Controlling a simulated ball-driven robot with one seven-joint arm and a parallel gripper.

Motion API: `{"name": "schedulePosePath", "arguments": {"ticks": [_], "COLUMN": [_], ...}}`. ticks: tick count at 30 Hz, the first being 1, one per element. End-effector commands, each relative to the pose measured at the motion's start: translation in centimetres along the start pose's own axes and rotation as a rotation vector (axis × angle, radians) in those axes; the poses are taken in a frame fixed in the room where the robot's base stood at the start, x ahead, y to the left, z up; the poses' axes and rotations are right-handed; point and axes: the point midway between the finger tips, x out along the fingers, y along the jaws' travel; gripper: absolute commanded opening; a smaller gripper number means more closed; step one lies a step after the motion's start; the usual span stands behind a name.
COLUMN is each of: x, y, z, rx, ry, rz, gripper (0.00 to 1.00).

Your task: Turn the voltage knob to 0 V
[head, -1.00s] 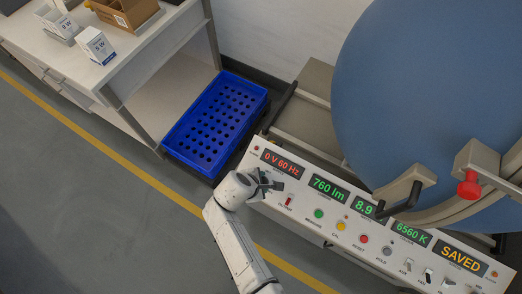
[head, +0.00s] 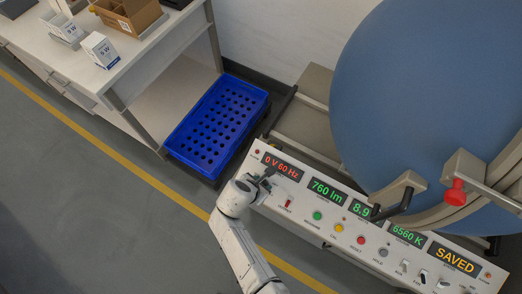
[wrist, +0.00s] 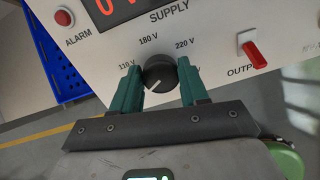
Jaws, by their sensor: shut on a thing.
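The black round voltage knob (wrist: 159,74) sits on the white panel under the SUPPLY label in the wrist view. Its white pointer line points down and left, below the 110 V mark. My gripper (wrist: 159,71) has its two green fingers on either side of the knob and is shut on it. In the head view my gripper (head: 264,181) is at the left end of the panel and hides the knob. The supply display (head: 282,166) above it reads 0 V 60 Hz in red.
A red output switch (wrist: 253,53) stands right of the knob, and a red alarm lamp (wrist: 64,18) is at the upper left. A blue crate (head: 190,140) is left of the panel (head: 325,225). The large blue sphere (head: 430,90) rises behind it.

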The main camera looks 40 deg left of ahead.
Motion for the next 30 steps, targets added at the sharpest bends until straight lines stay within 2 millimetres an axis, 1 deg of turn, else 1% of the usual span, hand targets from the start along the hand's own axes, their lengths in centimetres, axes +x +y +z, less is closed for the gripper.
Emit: {"name": "schedulePosePath", "arguments": {"ticks": [16, 17, 24, 25, 30], "x": [0.03, 0.03, 0.01, 0.01, 0.01], "y": [-0.04, -0.04, -0.02, -0.02, -0.01], "z": [-0.17, -0.17, -0.09, -0.09, -0.05], "rx": [-0.029, -0.029, -0.027, -0.027, -0.026], "ry": [0.001, 0.001, 0.000, 0.000, 0.000], "rz": [0.001, 0.001, 0.001, 0.001, 0.002], "gripper": [0.14, 0.45, 0.68, 0.69, 0.69]}}
